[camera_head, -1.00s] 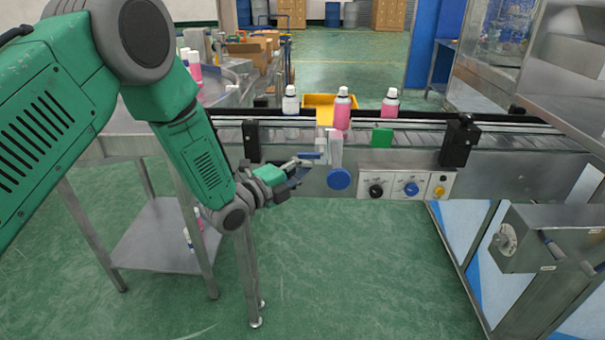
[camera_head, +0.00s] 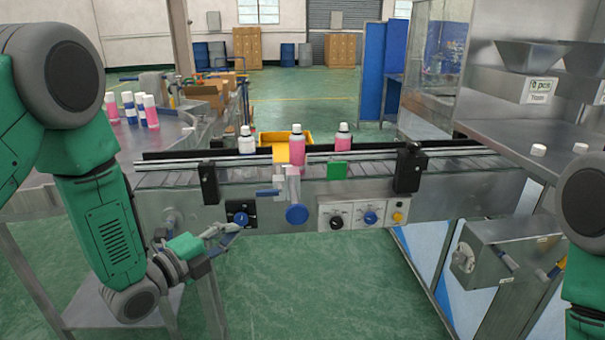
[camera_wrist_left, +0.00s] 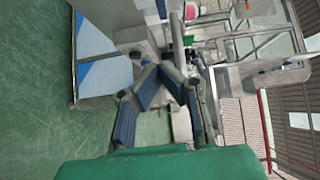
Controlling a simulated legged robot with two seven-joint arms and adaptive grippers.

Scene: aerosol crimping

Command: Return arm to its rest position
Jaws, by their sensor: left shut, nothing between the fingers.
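My left gripper (camera_head: 230,232) is shut and empty, in front of the conveyor and a little below its control panels. Its fingers (camera_wrist_left: 172,72) also show in the left wrist view, with nothing between the tips. The left arm comes down from the left edge and bends towards the conveyor. My right arm shows at the right edge of the head view; its gripper is out of view.
The conveyor (camera_head: 445,180) carries a white bottle (camera_head: 246,143) and two pink bottles (camera_head: 297,149) (camera_head: 343,139). A blue knob (camera_head: 297,214) juts from its front. A yellow bin (camera_head: 274,139) stands behind. Several bottles stand on the metal table at left. Green floor in front is clear.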

